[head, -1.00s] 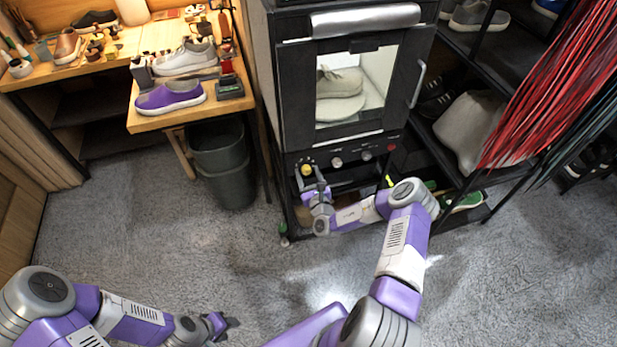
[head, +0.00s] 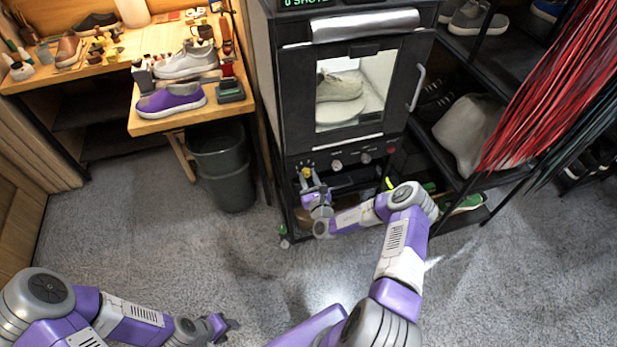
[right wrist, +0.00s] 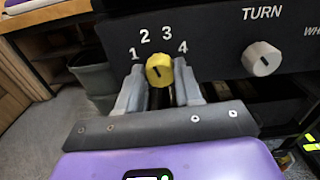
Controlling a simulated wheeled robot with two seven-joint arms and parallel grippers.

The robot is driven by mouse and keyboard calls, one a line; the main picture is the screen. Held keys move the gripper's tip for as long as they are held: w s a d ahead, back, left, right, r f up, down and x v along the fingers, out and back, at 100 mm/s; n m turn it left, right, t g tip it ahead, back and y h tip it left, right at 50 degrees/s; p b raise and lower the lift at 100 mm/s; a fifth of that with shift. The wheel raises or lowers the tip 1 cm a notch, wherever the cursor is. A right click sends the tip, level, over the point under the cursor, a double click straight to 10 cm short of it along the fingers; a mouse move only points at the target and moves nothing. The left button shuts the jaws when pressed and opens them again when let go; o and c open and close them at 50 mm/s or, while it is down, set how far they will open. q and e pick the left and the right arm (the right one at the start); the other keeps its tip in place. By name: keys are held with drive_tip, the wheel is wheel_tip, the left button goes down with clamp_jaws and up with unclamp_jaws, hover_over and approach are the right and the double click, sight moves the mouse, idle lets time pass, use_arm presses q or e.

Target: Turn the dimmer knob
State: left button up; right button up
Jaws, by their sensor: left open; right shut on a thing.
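The yellow dimmer knob (right wrist: 159,70) is on the black front panel of the cabinet, under the numbers 1 to 4. Its dark pointer mark tilts to the upper left, roughly toward the 2. In the head view the knob (head: 306,172) is at the lower left of the panel. My right gripper (right wrist: 158,76) is shut on the knob, with one grey finger on each side; it also shows in the head view (head: 311,181). My left gripper (head: 226,324) is open and empty, low over the carpet and far from the cabinet.
A grey knob (right wrist: 262,59) marked TURN is to the right. A pale shoe (head: 339,87) is behind the cabinet's glass door. A grey bin (head: 224,172) and a wooden workbench (head: 190,118) stand to the left. Shoe racks stand right. The carpet in front is clear.

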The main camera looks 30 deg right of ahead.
drive_tip(key=m+p, duration=0.3)
drive_tip(key=shift+r+m, duration=0.1)
drive_tip(key=shift+m, duration=0.3)
drive_tip(key=shift+m+p, duration=0.8)
drive_tip(key=shift+m, duration=1.2)
drive_tip(key=shift+f, duration=0.2)
drive_tip(key=o, duration=1)
drive_tip(key=shift+o, duration=0.2)
drive_tip(key=shift+r, duration=0.1)
drive_tip(key=p+v, duration=0.2)
drive_tip(key=v, duration=0.5)
drive_tip(key=shift+s, duration=0.35)
